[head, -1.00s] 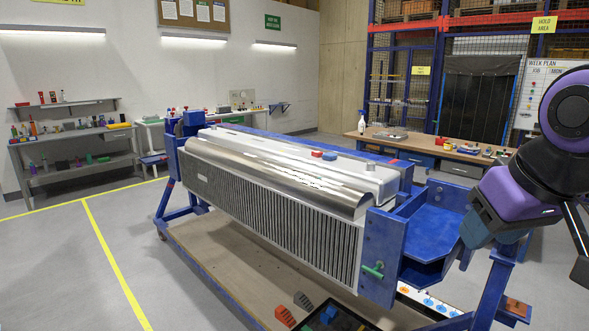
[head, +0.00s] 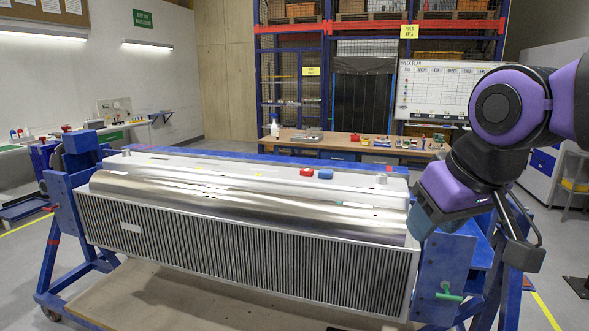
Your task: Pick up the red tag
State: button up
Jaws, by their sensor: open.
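A small red piece (head: 307,172), the likely red tag, lies on the pale top of the long finned part, behind its curved shiny metal cover. A blue piece (head: 325,174) sits close to its right. My gripper (head: 424,220) is at the right end of the finned part, to the right of the red piece and well apart from it. It is open; its fingers are hard to make out. I see nothing held in it.
The finned part (head: 240,250) is held in a blue jig frame (head: 445,265) with a green handle (head: 449,292) at the right end. A workbench (head: 360,141) with a spray bottle and small items stands behind.

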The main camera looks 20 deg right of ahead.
aim_at(307, 172)
jog(key=i+j+z, duration=0.1)
jog(key=j, duration=0.2)
jog(key=i+j, duration=0.2)
jog(key=i+j+z, duration=0.15)
jog(key=j, duration=0.25)
jog(key=i+j+z, duration=0.1)
jog(key=j, duration=0.25)
jog(key=i+j, duration=0.1)
jog(key=j, duration=0.2)
jog(key=i+j+z, duration=0.2)
jog(key=i, duration=0.2)
jog(key=i+j+z, duration=0.25)
jog(key=i+j, duration=0.05)
jog(key=i, duration=0.1)
